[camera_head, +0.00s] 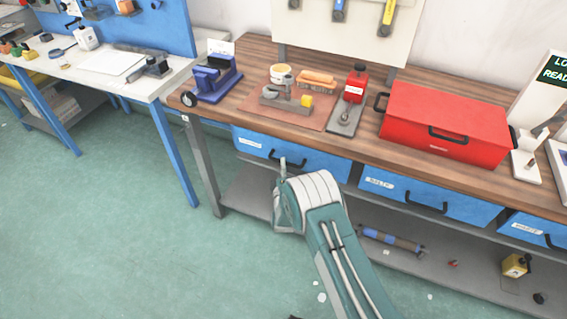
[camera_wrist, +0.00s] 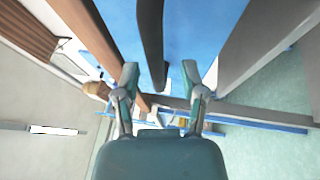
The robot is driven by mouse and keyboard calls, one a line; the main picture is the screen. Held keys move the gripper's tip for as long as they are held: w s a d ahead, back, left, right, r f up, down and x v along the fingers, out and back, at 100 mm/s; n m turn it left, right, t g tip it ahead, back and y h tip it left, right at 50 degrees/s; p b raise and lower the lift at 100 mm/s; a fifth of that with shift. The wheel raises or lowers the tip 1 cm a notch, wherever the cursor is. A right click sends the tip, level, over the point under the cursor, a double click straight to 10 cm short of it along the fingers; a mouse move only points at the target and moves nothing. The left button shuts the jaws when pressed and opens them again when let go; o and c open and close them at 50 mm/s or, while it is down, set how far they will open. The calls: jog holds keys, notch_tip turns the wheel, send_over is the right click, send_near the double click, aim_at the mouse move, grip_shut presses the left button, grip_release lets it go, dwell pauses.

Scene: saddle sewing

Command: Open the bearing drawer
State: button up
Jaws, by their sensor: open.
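A blue drawer (camera_head: 315,161) under the workbench has a pale label at its left end, too small to read surely. It looks closed. Its dark handle (camera_head: 272,156) is partly hidden by my gripper (camera_head: 284,167), which is close to the drawer front. In the wrist view my gripper (camera_wrist: 160,82) is open, with the black handle (camera_wrist: 151,42) running between its two fingertips against the blue front (camera_wrist: 195,35). I cannot tell whether the fingers touch the handle. A second blue drawer (camera_head: 470,207), with a label and black handle, is to the right.
The wooden workbench top (camera_head: 350,140) overhangs the drawers and carries a red toolbox (camera_head: 440,120) and several tools. Green floor (camera_head: 120,240) is clear at left.

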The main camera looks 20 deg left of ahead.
jog(key=shift+w+r, duration=0.15)
jog(key=shift+w, duration=0.55)
grip_shut()
jog(key=shift+s, duration=0.15)
